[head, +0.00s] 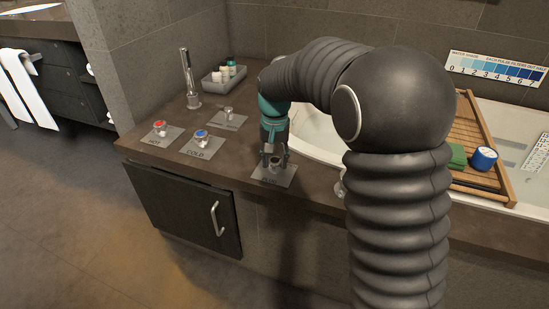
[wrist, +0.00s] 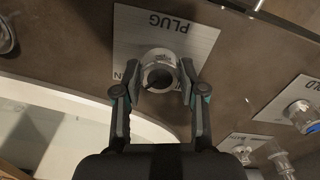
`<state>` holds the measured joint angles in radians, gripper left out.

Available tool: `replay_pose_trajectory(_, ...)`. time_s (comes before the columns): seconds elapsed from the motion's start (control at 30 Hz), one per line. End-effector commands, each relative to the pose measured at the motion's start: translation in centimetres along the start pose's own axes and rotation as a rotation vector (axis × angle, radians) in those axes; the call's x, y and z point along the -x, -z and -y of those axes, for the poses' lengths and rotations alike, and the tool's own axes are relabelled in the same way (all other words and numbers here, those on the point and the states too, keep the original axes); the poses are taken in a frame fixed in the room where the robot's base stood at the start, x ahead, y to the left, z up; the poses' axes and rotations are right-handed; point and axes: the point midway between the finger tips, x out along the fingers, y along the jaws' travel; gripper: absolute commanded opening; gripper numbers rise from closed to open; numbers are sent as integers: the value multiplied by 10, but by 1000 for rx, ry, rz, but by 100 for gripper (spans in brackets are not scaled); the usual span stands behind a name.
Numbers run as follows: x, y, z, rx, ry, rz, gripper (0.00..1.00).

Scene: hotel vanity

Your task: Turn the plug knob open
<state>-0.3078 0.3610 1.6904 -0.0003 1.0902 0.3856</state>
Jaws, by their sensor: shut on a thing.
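The plug knob (wrist: 161,76) is a round metal knob on a pale plate (wrist: 140,30) that reads "PLUG" in the wrist view. My gripper (wrist: 158,88) comes down over it, with one finger on each side of the knob, shut on it. In the head view my gripper (head: 273,155) is at the plug plate (head: 276,177) on the counter's front part. The knob is small and partly hidden by the fingers there.
The hot knob (head: 159,127), with a red top, and the cold knob (head: 201,137), with a blue top, sit to the left. A tall metal spout (head: 189,80) and a grey tray (head: 224,80) of bottles stand behind. A wooden bath rack (head: 470,125) lies across the tub at right.

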Motion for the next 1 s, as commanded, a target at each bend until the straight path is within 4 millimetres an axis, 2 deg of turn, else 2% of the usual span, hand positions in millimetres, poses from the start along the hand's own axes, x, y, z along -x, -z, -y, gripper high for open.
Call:
replay_pose_trajectory(0.37, 0, 0, 0, -4, 1, -1, 6)
replay_pose_trajectory(0.4, 0, 0, 0, -4, 1, -1, 51)
replay_pose_trajectory(0.47, 0, 0, 0, -4, 1, 0, 66)
replay_pose_trajectory(0.83, 3, 0, 0, -3, 1, -1, 66)
replay_pose_trajectory(1.0, 23, 1, 0, -3, 2, -3, 66)
